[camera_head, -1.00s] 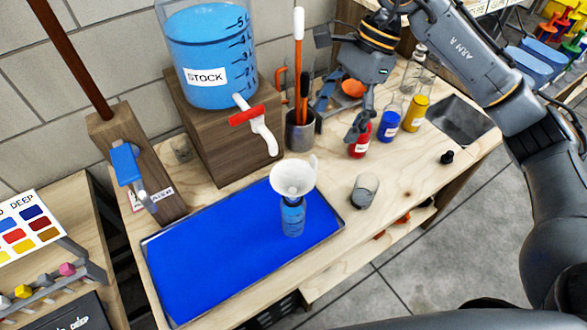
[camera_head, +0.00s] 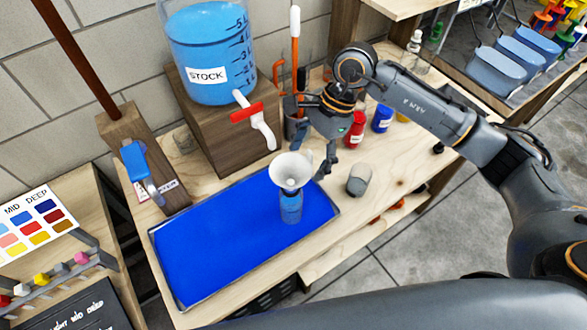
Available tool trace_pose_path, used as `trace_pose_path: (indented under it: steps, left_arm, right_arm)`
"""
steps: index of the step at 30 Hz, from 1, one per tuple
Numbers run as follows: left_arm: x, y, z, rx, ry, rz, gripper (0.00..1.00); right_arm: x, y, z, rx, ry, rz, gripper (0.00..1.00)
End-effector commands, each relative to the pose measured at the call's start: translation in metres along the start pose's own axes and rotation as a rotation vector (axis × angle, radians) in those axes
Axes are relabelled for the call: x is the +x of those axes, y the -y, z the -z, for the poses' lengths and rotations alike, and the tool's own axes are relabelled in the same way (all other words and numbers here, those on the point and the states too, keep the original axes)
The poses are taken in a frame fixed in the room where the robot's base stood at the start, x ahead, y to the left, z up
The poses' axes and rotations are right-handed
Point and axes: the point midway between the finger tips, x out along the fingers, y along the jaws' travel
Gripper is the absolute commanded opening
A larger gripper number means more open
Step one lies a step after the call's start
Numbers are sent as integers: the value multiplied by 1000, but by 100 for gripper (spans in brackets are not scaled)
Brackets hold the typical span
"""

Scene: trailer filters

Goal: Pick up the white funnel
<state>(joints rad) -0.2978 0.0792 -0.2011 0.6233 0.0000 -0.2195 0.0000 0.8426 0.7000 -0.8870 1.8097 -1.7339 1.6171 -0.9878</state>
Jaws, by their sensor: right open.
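The white funnel (camera_head: 290,170) sits upright with its stem in the neck of a small bottle of blue liquid (camera_head: 291,208). The bottle stands on the blue tray (camera_head: 215,255) near its right end. My right gripper (camera_head: 307,153) is open and empty, just behind and to the right of the funnel's rim. One finger reaches down close to the right of the funnel; the other points left. I cannot tell whether a finger touches the rim. My left gripper is out of view.
The stock tank (camera_head: 208,55) on its wooden block (camera_head: 220,125), with a red-handled tap (camera_head: 250,113), stands behind the tray. The tray's left part is clear.

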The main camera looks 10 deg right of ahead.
Motion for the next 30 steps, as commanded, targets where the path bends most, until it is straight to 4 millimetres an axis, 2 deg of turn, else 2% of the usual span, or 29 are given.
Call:
trace_pose_path:
  steps: [3,14,25,30]
  left_arm:
    - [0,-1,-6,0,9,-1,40]
    - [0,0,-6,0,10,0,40]
    - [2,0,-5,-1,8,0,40]
    - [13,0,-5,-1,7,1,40]
  right_arm:
    - [0,0,0,0,0,0,75]
    - [0,0,0,1,0,0,1]
    - [-1,0,0,0,0,1,0]
    - [-9,1,-3,-1,0,3,0]
